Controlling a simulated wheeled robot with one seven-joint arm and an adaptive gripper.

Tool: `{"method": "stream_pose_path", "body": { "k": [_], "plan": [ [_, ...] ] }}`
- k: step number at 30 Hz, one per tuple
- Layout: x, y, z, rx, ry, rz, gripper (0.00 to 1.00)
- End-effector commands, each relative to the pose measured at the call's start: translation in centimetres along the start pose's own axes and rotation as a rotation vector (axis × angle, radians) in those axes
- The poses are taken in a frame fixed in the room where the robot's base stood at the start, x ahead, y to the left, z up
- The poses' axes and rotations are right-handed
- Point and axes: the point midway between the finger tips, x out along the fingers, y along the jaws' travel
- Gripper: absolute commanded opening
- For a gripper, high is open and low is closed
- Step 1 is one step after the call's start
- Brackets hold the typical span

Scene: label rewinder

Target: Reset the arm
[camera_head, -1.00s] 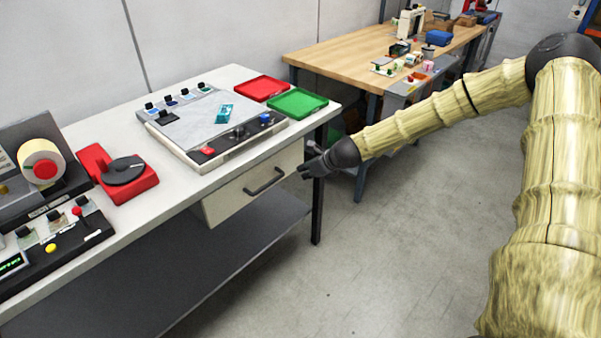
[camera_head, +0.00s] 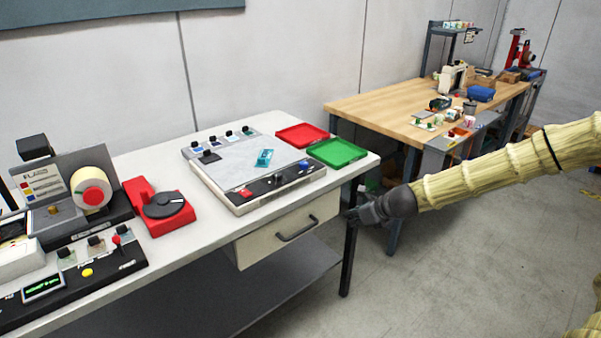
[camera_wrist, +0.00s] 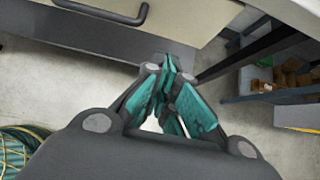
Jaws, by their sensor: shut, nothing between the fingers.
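My gripper (camera_head: 353,214) is at the end of my yellow-sleeved arm, which reaches in from the right in the head view. It is beside the right front corner of the white workbench, below the tabletop and just right of the drawer (camera_head: 287,231). In the wrist view my gripper (camera_wrist: 169,62) has its teal-padded fingers together at the tips, with nothing between them. The drawer handle (camera_wrist: 105,12) shows at the top left of the wrist view, apart from the fingers.
The white bench (camera_head: 205,234) carries a label rewinder (camera_head: 88,190), a red dispenser (camera_head: 158,207), a grey panel (camera_head: 232,168), a red tray (camera_head: 302,135) and a green tray (camera_head: 337,152). A wooden table (camera_head: 372,108) stands behind. Grey floor (camera_head: 440,270) is clear in front.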

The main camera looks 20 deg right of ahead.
Motion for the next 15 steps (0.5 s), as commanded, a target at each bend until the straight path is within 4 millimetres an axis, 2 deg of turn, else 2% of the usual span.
{"method": "stream_pose_path", "body": {
  "k": [4,7,11,15],
  "plan": [
    [0.3,0.5,-0.5,-0.027,0.013,0.001,0.0],
    [1.0,1.8,-2.1,-0.111,0.052,0.005,0.0],
    [2.5,4.6,-5.7,-0.309,0.135,0.023,0.0],
    [3.7,7.9,-10.3,-0.556,0.227,0.063,0.0]
  ]
}}
